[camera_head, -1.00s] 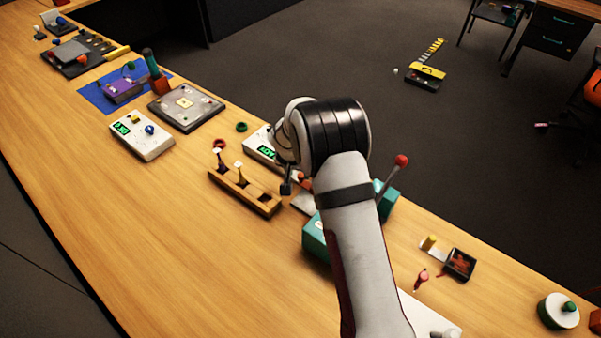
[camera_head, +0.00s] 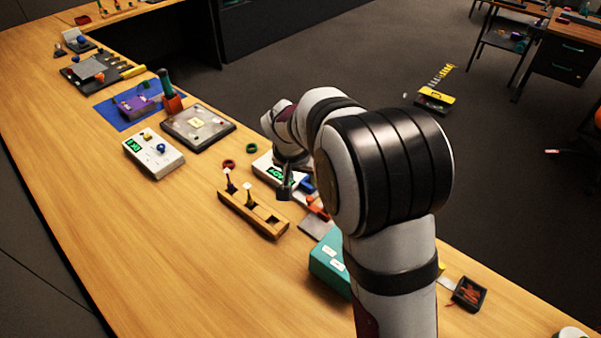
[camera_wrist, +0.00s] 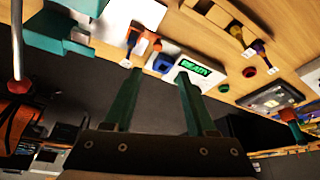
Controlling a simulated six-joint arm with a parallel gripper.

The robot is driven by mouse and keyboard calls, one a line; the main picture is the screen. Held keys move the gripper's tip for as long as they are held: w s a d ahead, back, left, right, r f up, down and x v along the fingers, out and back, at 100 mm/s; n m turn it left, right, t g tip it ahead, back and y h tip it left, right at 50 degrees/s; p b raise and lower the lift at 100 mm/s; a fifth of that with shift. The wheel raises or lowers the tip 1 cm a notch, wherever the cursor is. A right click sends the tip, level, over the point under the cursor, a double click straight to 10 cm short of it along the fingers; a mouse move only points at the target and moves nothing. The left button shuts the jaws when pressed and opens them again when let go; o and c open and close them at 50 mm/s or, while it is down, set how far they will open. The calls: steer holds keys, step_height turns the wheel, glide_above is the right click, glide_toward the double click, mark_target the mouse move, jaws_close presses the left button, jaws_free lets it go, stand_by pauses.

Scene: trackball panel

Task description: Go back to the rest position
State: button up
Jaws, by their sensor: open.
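My gripper (camera_wrist: 159,73) is open, its two dark green fingers spread with nothing between them in the wrist view. In the head view the end of my arm (camera_head: 285,188) is small and partly hidden by my own links. A white panel with a green display (camera_wrist: 195,69) lies beyond the fingers and reads "READY". The same panel (camera_head: 264,168) is partly covered by my arm in the head view. A second white panel (camera_head: 150,163) with a blue ball (camera_head: 161,148) and a green display lies to the left. It is clear of my gripper.
A wooden block with pegs (camera_head: 240,220) stands near my gripper. A teal box (camera_head: 326,262) is partly behind my arm. Red (camera_head: 229,164) and green (camera_head: 252,148) rings lie behind the block. The wooden desk is bare along its left front.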

steer(key=shift+v, duration=1)
steer(key=s+d+r+g, duration=0.1)
steer(key=s+d+r, duration=0.1)
steer(key=s, duration=0.5)
steer(key=s+d+r+g, duration=0.1)
steer(key=s+d+r, duration=0.1)
steer(key=s, duration=0.4)
steer(key=s+a+m+g+y, duration=0.1)
steer(key=s+a+g+y, duration=0.1)
steer(key=s, duration=1.9)
steer(key=shift+s+y, duration=0.2)
steer(key=shift+y, duration=0.6)
